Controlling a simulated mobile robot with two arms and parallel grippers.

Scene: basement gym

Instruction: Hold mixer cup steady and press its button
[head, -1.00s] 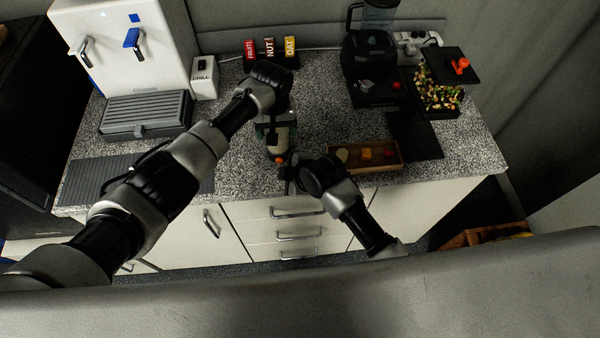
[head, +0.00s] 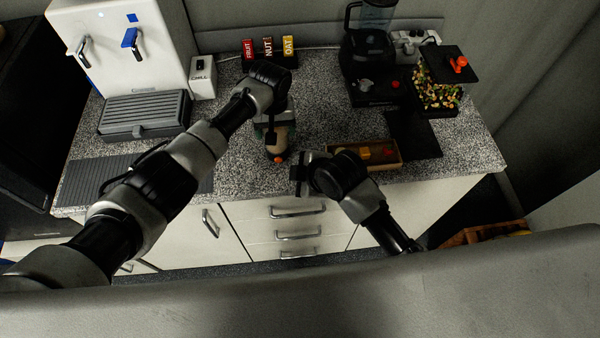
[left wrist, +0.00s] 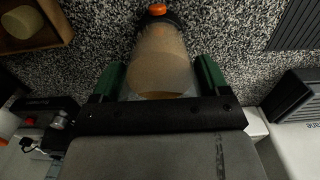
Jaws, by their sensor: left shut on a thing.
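The mixer cup (head: 278,141) stands on the speckled counter, with a small orange button (head: 278,159) low on the side facing me. The left wrist view shows its cloudy, tan-filled body (left wrist: 160,55) and the orange button (left wrist: 157,9) at the top edge. My left gripper (head: 271,129) is shut on the cup, its green-padded fingers on both sides of the body. My right gripper (head: 299,173) is at the counter's front edge, right of the button and apart from it. Its jaws are too dark to read.
A wooden tray (head: 391,166) with small coloured pieces lies just right of my right gripper. A dark blender (head: 372,60) and a box of mixed bits (head: 438,101) stand farther right. A white dispenser (head: 125,50) with a grey drip tray (head: 145,112) stands left.

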